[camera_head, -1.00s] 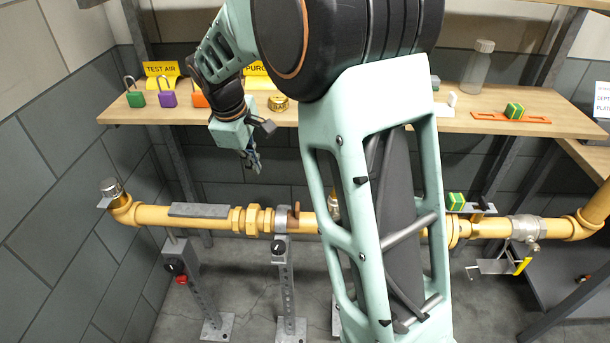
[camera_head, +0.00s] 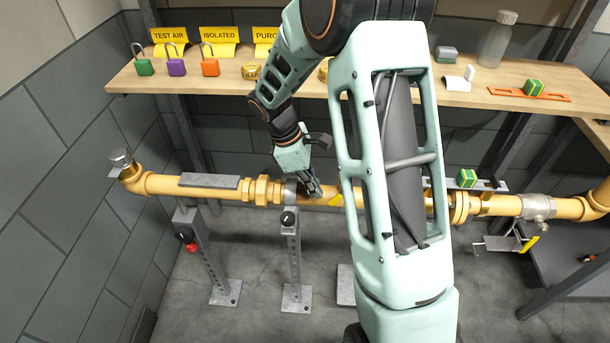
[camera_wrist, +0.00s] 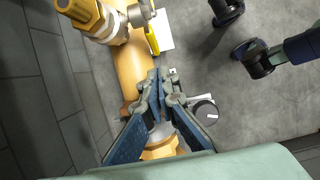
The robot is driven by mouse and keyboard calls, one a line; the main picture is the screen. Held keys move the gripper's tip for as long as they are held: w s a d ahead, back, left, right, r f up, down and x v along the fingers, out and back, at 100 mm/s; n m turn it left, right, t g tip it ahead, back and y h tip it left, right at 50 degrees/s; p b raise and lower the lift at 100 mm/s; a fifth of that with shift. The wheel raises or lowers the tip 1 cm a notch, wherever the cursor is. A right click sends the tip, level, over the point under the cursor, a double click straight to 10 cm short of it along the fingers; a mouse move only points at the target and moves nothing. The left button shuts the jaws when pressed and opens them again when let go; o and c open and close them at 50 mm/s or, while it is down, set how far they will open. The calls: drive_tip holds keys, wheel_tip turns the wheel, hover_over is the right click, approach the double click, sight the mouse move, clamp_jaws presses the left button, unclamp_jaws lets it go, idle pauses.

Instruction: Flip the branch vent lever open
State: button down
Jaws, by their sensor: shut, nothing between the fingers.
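A short yellow lever (camera_head: 336,200) shows at the yellow pipe just left of my arm. In the wrist view the yellow lever (camera_wrist: 152,38) sits beside a small metal valve body (camera_wrist: 140,14) at the top, next to the pipe; I take it for the branch vent lever. My gripper (camera_head: 316,191) is shut and empty, low over the pipe by the middle support. In the wrist view its fingertips (camera_wrist: 160,78) point toward the lever and are apart from it. My arm hides part of the pipe to the right of the lever in the head view.
The yellow pipe (camera_head: 215,191) runs across on metal stands; one has a black knob (camera_head: 288,218). A grey valve with a yellow handle (camera_head: 530,243) is farther right. Padlocks and signs stand on the wooden shelf (camera_head: 375,92) above. Floor in front is open.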

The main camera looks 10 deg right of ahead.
sight(335, 196)
drive_tip(key=shift+s+d+f, duration=0.2)
drive_tip(key=shift+d+f, duration=0.05)
drive_tip(key=shift+d, duration=0.35)
drive_tip(key=shift+s+d+f, duration=0.2)
drive_tip(key=shift+d, duration=0.4)
drive_tip(key=shift+f+h+b, duration=0.55)
drive_tip(key=shift+h+b, duration=0.05)
drive_tip(key=shift+h, duration=0.1)
drive_tip(key=shift+s+d+f+g+h+b, duration=0.15)
drive_tip(key=shift+f+g+h+b, duration=0.15)
drive_tip(key=shift+h, duration=0.3)
drive_tip(key=shift+d+f+g+h+b, duration=0.15)
drive_tip(key=shift+f+g+h+b, duration=0.1)
drive_tip(key=shift+h, duration=0.35)
drive_tip(key=shift+d+f+g+h+b, duration=0.1)
drive_tip(key=shift+d+g+h+b, duration=0.2)
drive_tip(key=shift+h, duration=1)
drive_tip(key=shift+r, duration=0.3)
drive_tip(key=shift+r+p, duration=0.6)
drive_tip(key=shift+r, duration=0.1)
drive_tip(key=v, duration=1.2)
